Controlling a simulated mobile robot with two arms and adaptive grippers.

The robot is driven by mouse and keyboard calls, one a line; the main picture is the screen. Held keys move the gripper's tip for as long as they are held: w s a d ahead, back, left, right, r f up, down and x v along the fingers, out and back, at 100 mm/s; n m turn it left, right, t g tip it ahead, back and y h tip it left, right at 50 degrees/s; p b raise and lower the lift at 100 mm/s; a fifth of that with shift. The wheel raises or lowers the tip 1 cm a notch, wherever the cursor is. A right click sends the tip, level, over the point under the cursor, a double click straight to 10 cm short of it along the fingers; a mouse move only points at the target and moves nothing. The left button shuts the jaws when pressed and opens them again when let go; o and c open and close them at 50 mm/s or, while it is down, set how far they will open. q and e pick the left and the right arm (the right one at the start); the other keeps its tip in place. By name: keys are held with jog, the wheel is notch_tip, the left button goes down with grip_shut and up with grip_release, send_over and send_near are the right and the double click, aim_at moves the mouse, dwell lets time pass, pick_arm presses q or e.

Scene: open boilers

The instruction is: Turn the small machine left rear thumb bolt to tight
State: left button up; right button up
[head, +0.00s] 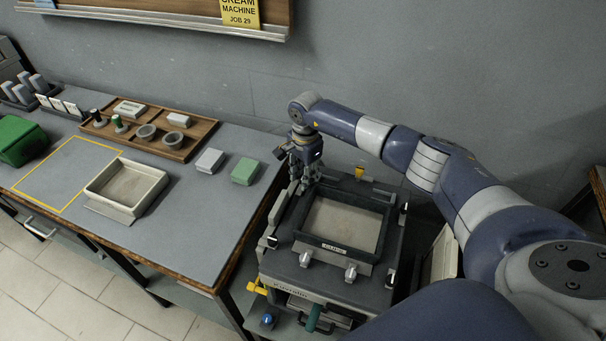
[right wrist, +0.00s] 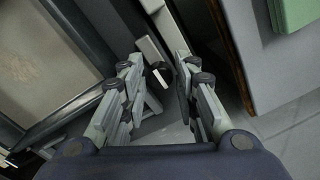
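The small machine (head: 300,250) stands in a gap to the right of the bench, with a pale square panel inside its dark frame. My right gripper (head: 301,183) points down at its left rear corner. In the right wrist view my right gripper (right wrist: 158,78) is open, its two fingers apart. A small dark round part (right wrist: 161,74), perhaps the left rear thumb bolt, shows between the fingertips beside a pale bar (right wrist: 153,55). I cannot tell whether the fingers touch it. In the head view the gripper hides this corner. My left gripper is not in view.
The bench (head: 215,220) at left holds a shallow pale tray (head: 150,192), a wooden tray (head: 190,150) of small parts, a white block (head: 210,160) and a green block (head: 245,171). The wall (head: 250,80) is close behind the machine.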

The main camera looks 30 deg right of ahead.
grip_shut()
jog(key=m+b, duration=0.2)
jog(key=m, duration=0.1)
jog(key=shift+f+m, duration=0.1)
jog(key=shift+m, duration=0.3)
jog(key=m+b, duration=0.2)
jog(key=m, duration=0.2)
jog(key=shift+m, duration=0.3)
jog(key=m+b, duration=0.1)
jog(key=m, duration=0.3)
jog(key=shift+w+m+h, duration=0.1)
jog(key=shift+m+h, duration=0.2)
jog(key=m, duration=0.4)
jog(key=shift+r+m+b, duration=0.2)
jog(key=shift+m+b, duration=0.2)
jog(key=shift+w, duration=0.1)
